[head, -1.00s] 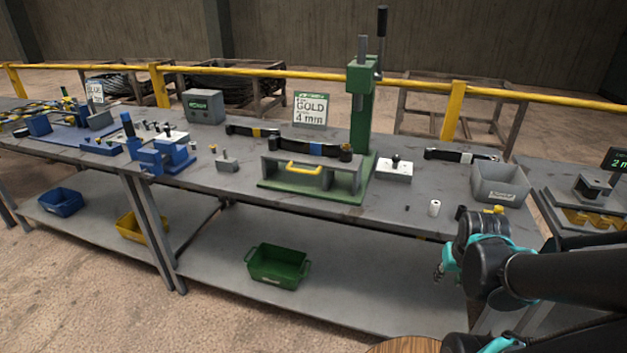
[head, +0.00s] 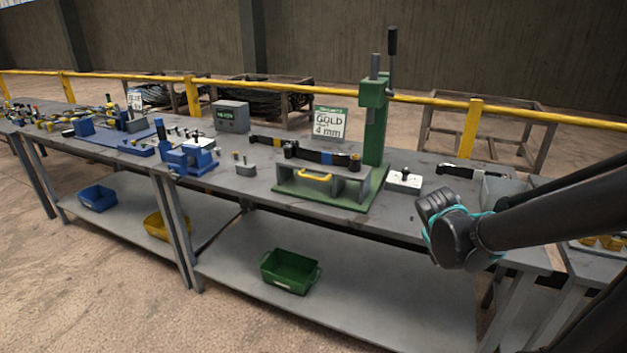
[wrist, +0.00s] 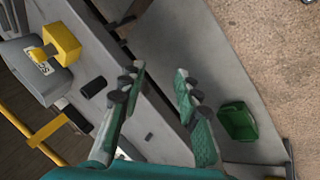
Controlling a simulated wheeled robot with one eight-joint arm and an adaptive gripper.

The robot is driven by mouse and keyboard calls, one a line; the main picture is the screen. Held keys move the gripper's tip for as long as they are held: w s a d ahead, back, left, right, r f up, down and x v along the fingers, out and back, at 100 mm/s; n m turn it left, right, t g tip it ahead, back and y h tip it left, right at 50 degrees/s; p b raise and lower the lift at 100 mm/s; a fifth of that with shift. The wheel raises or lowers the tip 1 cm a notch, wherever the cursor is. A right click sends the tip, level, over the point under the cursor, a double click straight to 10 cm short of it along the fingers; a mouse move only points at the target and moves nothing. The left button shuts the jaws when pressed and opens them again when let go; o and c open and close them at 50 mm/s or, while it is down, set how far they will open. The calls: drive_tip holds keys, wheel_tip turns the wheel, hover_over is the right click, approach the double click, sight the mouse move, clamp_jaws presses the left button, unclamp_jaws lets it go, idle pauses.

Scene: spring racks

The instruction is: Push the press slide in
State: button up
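The green press (head: 375,125) stands on the middle table, with its dark lever upright. At its foot is a low grey bed. The press slide's yellow handle (head: 315,176) shows at the front of this bed. A dark strap with a blue band (head: 325,156) lies across the top. How far the slide stands out is hard to tell. My gripper is to the right of the press, near the table's front edge; its fingers are not clear in the head view. In the wrist view my gripper (wrist: 156,75) is open and empty, its two green-padded fingers apart.
A white block (head: 404,181) stands right of the press. A grey bin (head: 496,188) is partly behind my arm. Blue fixtures (head: 190,158) stand to the left. A green bin (head: 290,270) sits on the lower shelf. The space before the handle is clear.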

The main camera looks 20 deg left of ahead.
drive_tip(key=w+a+r+n+t, duration=0.25)
drive_tip(key=w+a+n, duration=0.2)
drive_tip(key=a, duration=0.65)
drive_tip(key=n+t+y, duration=0.2)
drive_tip(key=n+t, duration=0.5)
drive_tip(key=t, duration=0.1)
approach(311, 178)
drive_tip(key=shift+m+g, duration=0.25)
drive_tip(key=x, duration=1)
drive_tip(key=shift+w+d+r, duration=0.1)
drive_tip(key=shift+w, duration=0.3)
clamp_jaws()
